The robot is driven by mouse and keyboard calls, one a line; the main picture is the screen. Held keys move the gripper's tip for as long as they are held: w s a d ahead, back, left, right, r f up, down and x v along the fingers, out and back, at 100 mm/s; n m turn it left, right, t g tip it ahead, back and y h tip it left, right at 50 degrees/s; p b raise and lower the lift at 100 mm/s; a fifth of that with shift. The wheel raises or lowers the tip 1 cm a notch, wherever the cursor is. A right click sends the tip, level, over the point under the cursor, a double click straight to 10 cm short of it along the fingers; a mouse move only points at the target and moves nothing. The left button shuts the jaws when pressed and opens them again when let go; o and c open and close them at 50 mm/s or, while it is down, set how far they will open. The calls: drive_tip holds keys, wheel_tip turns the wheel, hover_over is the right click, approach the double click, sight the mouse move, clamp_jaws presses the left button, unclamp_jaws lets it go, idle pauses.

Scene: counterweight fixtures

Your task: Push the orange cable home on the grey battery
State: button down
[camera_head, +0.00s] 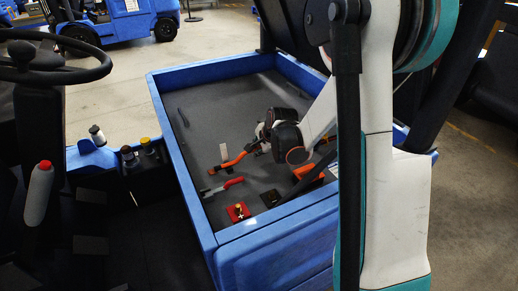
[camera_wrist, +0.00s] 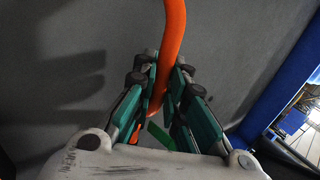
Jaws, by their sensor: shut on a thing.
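The orange cable (camera_head: 236,162) reaches from my gripper (camera_head: 257,147) down to the left, above the grey surface (camera_head: 205,115) inside the blue frame. That surface seems to be the grey battery's top. In the wrist view my gripper (camera_wrist: 163,78) is shut on the orange cable (camera_wrist: 174,35), which passes between its two teal fingers. A red block with a yellow plus mark (camera_head: 238,213) and a black block (camera_head: 270,198) sit near the front edge. I cannot tell where the cable's ends are seated.
The blue frame (camera_head: 180,165) rises around the grey surface. A steering wheel (camera_head: 50,68) and a red-capped bottle (camera_head: 39,190) stand left. The grey surface's back left is mostly clear.

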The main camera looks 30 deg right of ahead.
drive_tip(key=shift+f+b, duration=0.4)
drive_tip(key=shift+f, duration=0.2)
drive_tip(key=c, duration=1.5)
unclamp_jaws()
drive_tip(key=shift+c, duration=0.2)
drive_tip(key=shift+r, duration=0.1)
